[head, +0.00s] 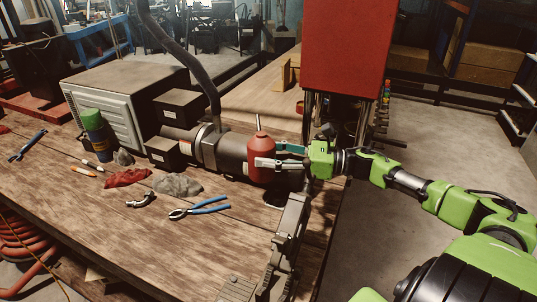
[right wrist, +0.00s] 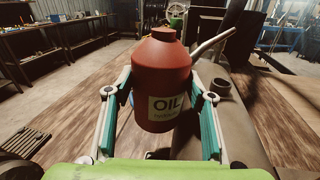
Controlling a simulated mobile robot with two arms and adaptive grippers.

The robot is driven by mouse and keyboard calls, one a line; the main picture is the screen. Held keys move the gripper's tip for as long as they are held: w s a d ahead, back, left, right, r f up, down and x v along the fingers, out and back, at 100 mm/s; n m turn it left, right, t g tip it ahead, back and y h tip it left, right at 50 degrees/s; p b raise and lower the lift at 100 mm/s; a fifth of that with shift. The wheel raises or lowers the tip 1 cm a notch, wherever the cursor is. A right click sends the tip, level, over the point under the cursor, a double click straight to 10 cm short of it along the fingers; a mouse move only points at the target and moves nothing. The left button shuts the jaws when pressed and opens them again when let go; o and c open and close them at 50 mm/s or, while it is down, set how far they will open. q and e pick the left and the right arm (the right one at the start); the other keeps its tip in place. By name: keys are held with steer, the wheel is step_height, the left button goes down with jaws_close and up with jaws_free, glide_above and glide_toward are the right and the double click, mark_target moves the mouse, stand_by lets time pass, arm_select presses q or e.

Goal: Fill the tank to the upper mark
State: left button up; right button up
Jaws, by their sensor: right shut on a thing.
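My right gripper (head: 277,155) is shut on a red oil can (head: 260,146) and holds it upright, beside the dark cylindrical body (head: 231,150) on the bench. In the right wrist view the can (right wrist: 162,75) sits between the two fingers, its "OIL" label facing me and its pale spout pointing up to the right. A dark cylinder with a short open neck (right wrist: 222,87) lies to the right of the can there. I cannot tell whether this is the tank, and no level mark can be made out. My left gripper is not in view.
Blue-handled pliers (head: 200,209), a red rag (head: 126,178), a grey cloth (head: 178,185) and a green-capped bottle (head: 94,134) are on the wooden bench. A black hose (head: 184,50) rises from the machine. A red box-shaped part (head: 346,45) stands behind my right wrist.

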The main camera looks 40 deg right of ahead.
mark_target(271, 143)
steer(key=m+p, duration=0.1)
steer(key=r+m+p, duration=0.1)
steer(key=p, duration=0.1)
steer(key=s+m+g+p, duration=0.1)
steer(key=shift+a+r, duration=0.1)
steer(key=shift+r, duration=0.15)
steer(key=shift+s+a+r+m+p, duration=0.1)
steer(key=shift+a+r+m+p, duration=0.05)
steer(key=shift+m+p, duration=0.5)
steer(key=shift+r+m+g, duration=0.25)
steer(key=shift+m+g, duration=0.15)
steer(key=shift+m, duration=0.05)
steer(key=shift+r+m+g, duration=0.3)
steer(key=shift+m+g, duration=0.1)
steer(key=shift+m, duration=0.5)
steer(key=shift+r, duration=0.2)
steer(key=shift+d+r+m, duration=0.3)
steer(key=shift+r, duration=0.2)
